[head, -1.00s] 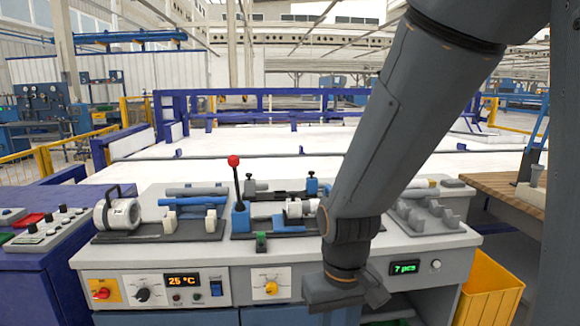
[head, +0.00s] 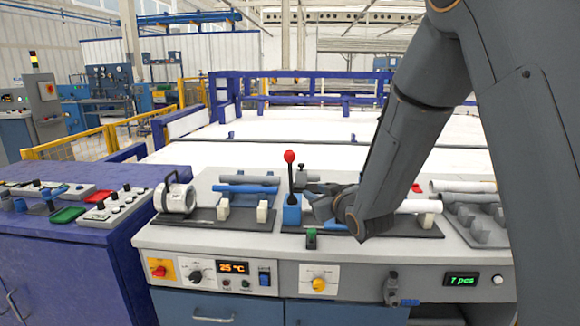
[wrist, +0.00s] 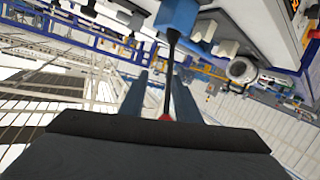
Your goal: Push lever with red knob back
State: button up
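The lever has a red knob (head: 289,156) on a dark rod rising from a blue base (head: 292,214). It stands nearly upright in the head view. My gripper (head: 312,200) is low over the bench, just right of the lever, and points left towards it. In the wrist view, my gripper (wrist: 160,76) has two blue-grey fingers apart, with the dark rod (wrist: 171,55) showing between them. The red knob (wrist: 166,117) shows near the palm edge, partly hidden. I cannot tell whether the fingers touch the rod.
A white clamp ring (head: 175,197) and grey and blue pipes (head: 248,184) lie left of the lever. A light pipe (head: 418,206) is right of my wrist. A panel with a yellow knob (head: 318,284) is below. The white area behind the bench is clear.

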aim_at(291, 170)
jog(key=w+a+r+y, duration=0.1)
jog(key=w+a, duration=0.1)
jog(key=w+a+r+n+t+y+p, duration=0.1)
jog(key=w+a, duration=0.2)
jog(key=w+a+r+y+p, duration=0.1)
jog(key=w+a+r, duration=0.1)
jog(key=a, duration=0.1)
jog(key=shift+w+t, duration=0.3)
jog(key=shift+w, duration=0.1)
grip_shut()
